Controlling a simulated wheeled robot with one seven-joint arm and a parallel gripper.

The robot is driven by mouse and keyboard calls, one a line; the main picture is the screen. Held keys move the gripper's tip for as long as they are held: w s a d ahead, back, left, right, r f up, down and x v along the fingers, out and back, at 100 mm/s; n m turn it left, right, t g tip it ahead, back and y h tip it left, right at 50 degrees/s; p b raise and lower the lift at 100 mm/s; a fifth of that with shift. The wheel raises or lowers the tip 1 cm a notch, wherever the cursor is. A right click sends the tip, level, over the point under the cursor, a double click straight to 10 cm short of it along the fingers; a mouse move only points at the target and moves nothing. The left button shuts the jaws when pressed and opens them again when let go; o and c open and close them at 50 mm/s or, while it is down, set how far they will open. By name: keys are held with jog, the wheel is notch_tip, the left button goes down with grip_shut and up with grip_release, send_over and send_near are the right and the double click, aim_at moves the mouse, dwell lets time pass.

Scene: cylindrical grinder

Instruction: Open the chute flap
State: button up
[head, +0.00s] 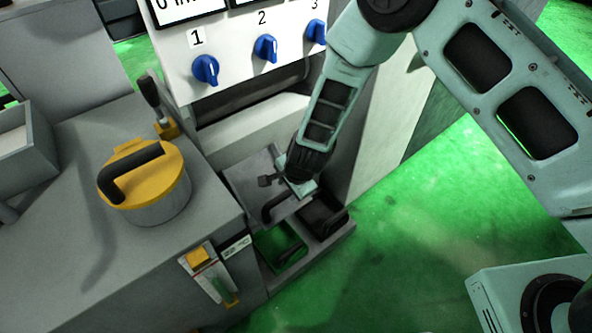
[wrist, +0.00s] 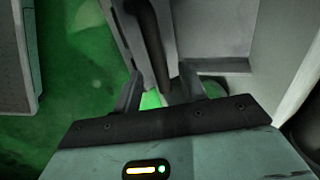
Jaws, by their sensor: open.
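The chute flap (head: 246,180) is a grey plate low on the machine's front, below the numbered knobs. A dark curved handle (head: 274,209) is on it. My gripper (head: 280,188) is right at the flap, partly covering it in the head view. In the wrist view my gripper (wrist: 161,75) is open, and the dark handle bar (wrist: 150,40) runs down between its two fingers. The grey flap (wrist: 112,32) shows beside the bar there. I cannot tell whether either finger touches the bar.
A green bin (head: 278,250) and a dark bin (head: 322,217) stand below the flap. A yellow-lidded pot (head: 150,190) is on the grey bench (head: 60,255) at left. Blue knobs (head: 206,70) line the panel above.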

jog(key=p+v, duration=0.1)
jog(key=v, duration=1)
jog(key=shift+r, duration=0.35)
jog(key=s+r+n+g+y+p, duration=0.1)
jog(key=s+r+n+p, duration=0.3)
jog(key=r, duration=0.6)
jog(key=s+r+n+g+y+p, duration=0.1)
jog(key=s+r+n+p, duration=0.1)
jog(key=s+r+n, duration=0.55)
jog(key=s+d+r+n+g+h+p, duration=0.1)
jog(key=s+d+r+n+h+p, duration=0.2)
jog(key=s+d+r+n, duration=0.4)
jog(key=s+d+r+p, duration=0.1)
jog(key=s+d+r, duration=0.2)
jog(key=r, duration=0.4)
jog(key=shift+s+d+r+h, duration=0.2)
jog(key=shift+s+h, duration=0.1)
jog(key=shift+s, duration=0.45)
